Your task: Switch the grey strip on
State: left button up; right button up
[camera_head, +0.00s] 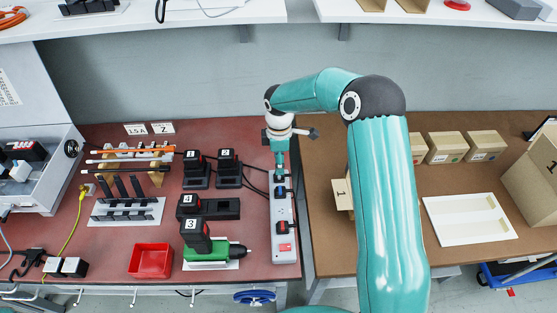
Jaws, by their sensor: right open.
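The grey strip (284,262) is a long pale power strip lying lengthwise near the right edge of the red-brown bench. My right gripper (281,170) is over the far end of the strip, pointing down and open. I cannot tell whether it touches the strip. My left gripper is not in view.
Black chargers with numbered batteries (196,162) and a green drill (236,249) stand left of the strip. A red tray (151,260) is at the front. A brown bench (325,262) with boxes (445,147) and a white tray (470,218) lies right, across a gap.

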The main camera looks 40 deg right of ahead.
aim_at(285, 247)
jog(key=k, duration=1)
